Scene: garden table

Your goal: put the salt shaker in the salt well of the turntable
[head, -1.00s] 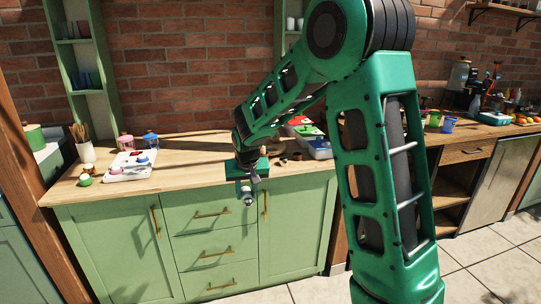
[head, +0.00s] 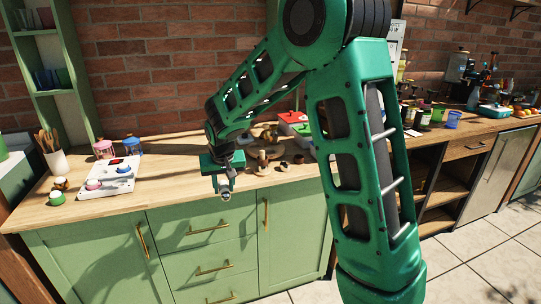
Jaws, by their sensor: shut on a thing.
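My gripper (head: 223,184) is in the head view, in front of the counter's front edge and above the drawers. It is shut on a small pale item with a greyish end, which looks like the salt shaker (head: 226,196); it hangs at the fingertips, clear of the counter. Several small brown wooden pieces (head: 263,160) stand on the counter just right of my gripper. I cannot tell which of them, if any, belongs to the turntable or its salt well. My arm hides part of the counter behind.
A white tray (head: 122,183) with small coloured items lies on the counter's left. Pink (head: 103,149) and blue (head: 133,146) jars stand behind it, and a utensil pot (head: 58,162) at far left. Red and green boxes (head: 293,118) stand at the back right. Bare wood lies between tray and gripper.

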